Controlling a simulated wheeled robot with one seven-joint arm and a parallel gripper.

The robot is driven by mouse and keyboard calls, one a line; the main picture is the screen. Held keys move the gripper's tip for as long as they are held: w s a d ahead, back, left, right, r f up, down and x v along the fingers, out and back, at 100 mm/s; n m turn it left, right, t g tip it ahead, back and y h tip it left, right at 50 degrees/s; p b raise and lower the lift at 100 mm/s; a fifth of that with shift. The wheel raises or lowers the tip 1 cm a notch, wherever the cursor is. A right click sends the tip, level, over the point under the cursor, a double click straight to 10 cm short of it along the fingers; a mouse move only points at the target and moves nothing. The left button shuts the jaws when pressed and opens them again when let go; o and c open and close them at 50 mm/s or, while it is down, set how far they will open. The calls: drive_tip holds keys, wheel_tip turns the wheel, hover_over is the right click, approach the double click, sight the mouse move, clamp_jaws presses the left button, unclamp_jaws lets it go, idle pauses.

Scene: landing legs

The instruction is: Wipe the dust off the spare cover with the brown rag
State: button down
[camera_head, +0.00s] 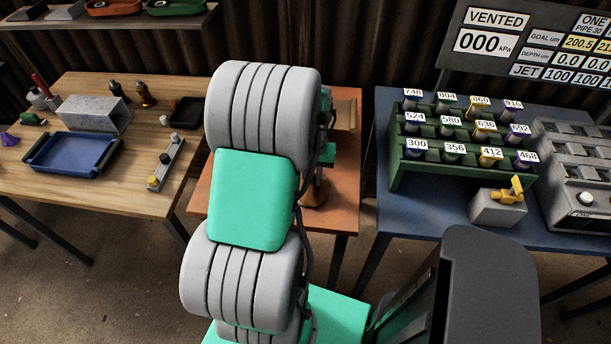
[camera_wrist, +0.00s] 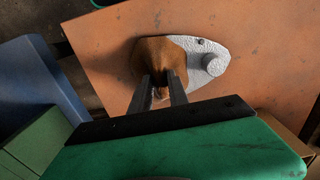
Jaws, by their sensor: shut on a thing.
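The brown rag (camera_wrist: 158,57) is pinched between the two dark fingers of my gripper (camera_wrist: 162,88) in the wrist view. It lies bunched over the left part of a pale grey, speckled plate with a round knob, which looks like the spare cover (camera_wrist: 222,50). The rag hides that part of the cover; its right part is bare. I cannot tell dust from the cover's own speckle. The cover lies on the orange table (camera_wrist: 98,38). In the head view my arm hides the cover, and a brown bit of the rag (camera_head: 313,193) shows beside it.
A wooden table at left holds a blue tray (camera_head: 76,152), a grey metal block (camera_head: 94,115) and small items. A blue table at right holds a green rack (camera_head: 455,170) of numbered pieces and a grey block with a yellow valve (camera_head: 498,207).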

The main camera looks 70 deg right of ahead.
drive_tip(key=shift+s+d, duration=0.2)
drive_tip(key=shift+s, duration=0.7)
drive_tip(key=shift+s+d, duration=0.15)
drive_tip(key=shift+s, duration=0.7)
drive_tip(key=w, duration=0.3)
drive_tip(key=shift+w+a, duration=0.25)
drive_tip(key=shift+a, duration=0.1)
drive_tip(key=shift+w+a+f, duration=0.1)
drive_tip(key=shift+w+a, duration=0.1)
drive_tip(key=shift+w, duration=0.5)
drive_tip(key=shift+w+a+f, duration=0.1)
drive_tip(key=shift+w+a, duration=0.05)
drive_tip(key=shift+w, duration=0.55)
drive_tip(key=shift+s+d+r, duration=0.1)
drive_tip(key=shift+s+d, duration=0.1)
drive_tip(key=shift+s, duration=0.85)
drive_tip(key=shift+s+d, duration=0.2)
drive_tip(key=shift+s, duration=0.85)
drive_tip(key=shift+s+d+r, duration=0.1)
drive_tip(key=shift+s+d, duration=0.1)
drive_tip(key=shift+s, duration=0.4)
drive_tip(key=shift+s+d+r, duration=0.1)
drive_tip(key=shift+s+d, duration=0.05)
drive_tip(key=shift+s, duration=0.4)
wheel_tip(320, 180, up, 7)
drive_tip(key=p, duration=0.5)
drive_tip(key=shift+w, duration=0.1)
